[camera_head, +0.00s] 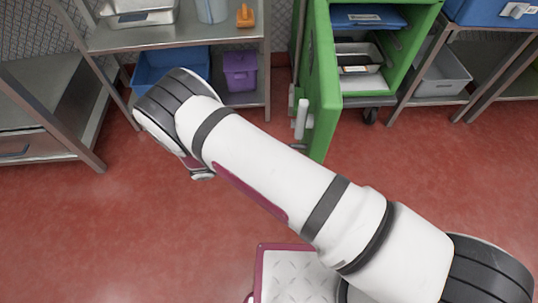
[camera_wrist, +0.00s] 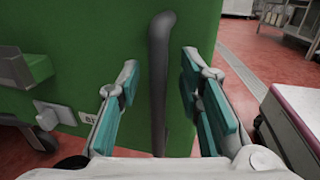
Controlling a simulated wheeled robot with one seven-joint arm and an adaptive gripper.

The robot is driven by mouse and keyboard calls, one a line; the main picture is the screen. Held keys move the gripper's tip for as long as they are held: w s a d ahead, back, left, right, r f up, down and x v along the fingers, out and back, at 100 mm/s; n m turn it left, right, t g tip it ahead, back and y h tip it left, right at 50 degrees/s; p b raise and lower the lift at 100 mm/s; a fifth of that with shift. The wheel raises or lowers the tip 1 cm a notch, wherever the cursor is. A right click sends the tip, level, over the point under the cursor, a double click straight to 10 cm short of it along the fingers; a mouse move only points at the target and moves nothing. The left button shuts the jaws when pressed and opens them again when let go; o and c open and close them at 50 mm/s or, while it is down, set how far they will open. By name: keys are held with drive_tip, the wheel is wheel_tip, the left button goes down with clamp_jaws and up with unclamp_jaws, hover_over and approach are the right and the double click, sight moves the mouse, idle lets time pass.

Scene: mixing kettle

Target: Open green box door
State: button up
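The green box (camera_head: 396,20) stands at the upper right in the head view. Its door (camera_head: 322,80) is swung out toward me, and the inside shelves show. A pale upright handle (camera_head: 301,118) is on the door's left face. In the wrist view the door's green face (camera_wrist: 90,35) fills the left and middle, with the dark grey handle (camera_wrist: 160,80) upright on it. My gripper (camera_wrist: 161,95) is open, its teal-padded fingers on either side of the handle's line with gaps to both. Whether the handle is fully between the pads is unclear. My arm mostly hides the gripper in the head view.
A metal shelf (camera_head: 190,38) with a blue bin (camera_head: 168,66) and a purple bin (camera_head: 240,70) stands left of the door. A bench (camera_head: 40,110) is at far left. A grey bin (camera_head: 442,75) sits to the right. Red floor (camera_head: 100,235) in front is clear.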

drive_tip(key=s+a, duration=0.2)
drive_tip(key=a, duration=0.8)
drive_tip(key=shift+a, duration=0.4)
drive_tip(key=shift+s, duration=0.1)
